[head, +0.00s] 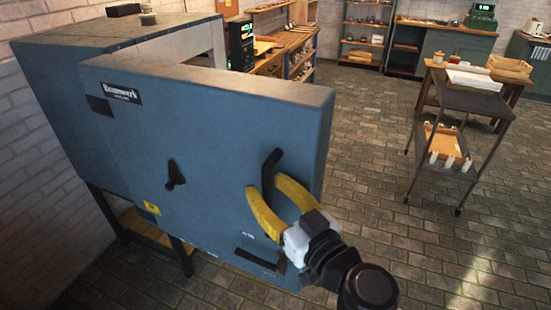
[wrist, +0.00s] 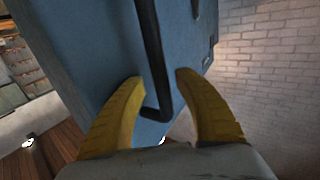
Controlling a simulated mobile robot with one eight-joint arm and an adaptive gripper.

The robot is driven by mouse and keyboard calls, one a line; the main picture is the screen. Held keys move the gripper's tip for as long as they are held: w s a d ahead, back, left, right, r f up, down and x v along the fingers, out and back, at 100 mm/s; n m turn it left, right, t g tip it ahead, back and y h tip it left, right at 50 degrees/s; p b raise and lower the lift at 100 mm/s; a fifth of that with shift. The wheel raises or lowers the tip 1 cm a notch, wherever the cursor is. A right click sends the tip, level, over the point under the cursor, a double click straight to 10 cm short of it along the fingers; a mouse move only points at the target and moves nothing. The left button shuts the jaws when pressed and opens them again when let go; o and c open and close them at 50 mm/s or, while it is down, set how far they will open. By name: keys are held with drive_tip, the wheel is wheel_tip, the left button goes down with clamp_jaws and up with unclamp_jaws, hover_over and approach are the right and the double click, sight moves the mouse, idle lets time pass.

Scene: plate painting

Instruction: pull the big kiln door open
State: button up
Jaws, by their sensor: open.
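The big kiln (head: 95,65) is a blue-grey box on dark legs at the left in the head view. Its thick door (head: 215,130) stands partly open, with a gap to the pale inside showing behind its top edge. A black bar handle (head: 268,165) is near the door's right edge. My gripper (head: 280,180) has yellow fingers, spread open around the handle. In the wrist view the handle (wrist: 152,60) runs between the two open fingers (wrist: 158,80), with its bent lower end between them. I cannot tell whether a finger touches it.
A dark trolley (head: 480,100) with trays stands at the right. Shelves (head: 367,30) and workbenches line the back. A brick wall (head: 25,180) is close on the kiln's left. The paved floor (head: 375,180) between door and trolley is clear.

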sight(267, 165)
drive_tip(key=shift+r, duration=0.1)
wheel_tip(267, 165, up, 8)
drive_tip(key=shift+s+r, duration=0.1)
drive_tip(key=shift+a+r, duration=0.1)
drive_tip(key=shift+r, duration=0.7)
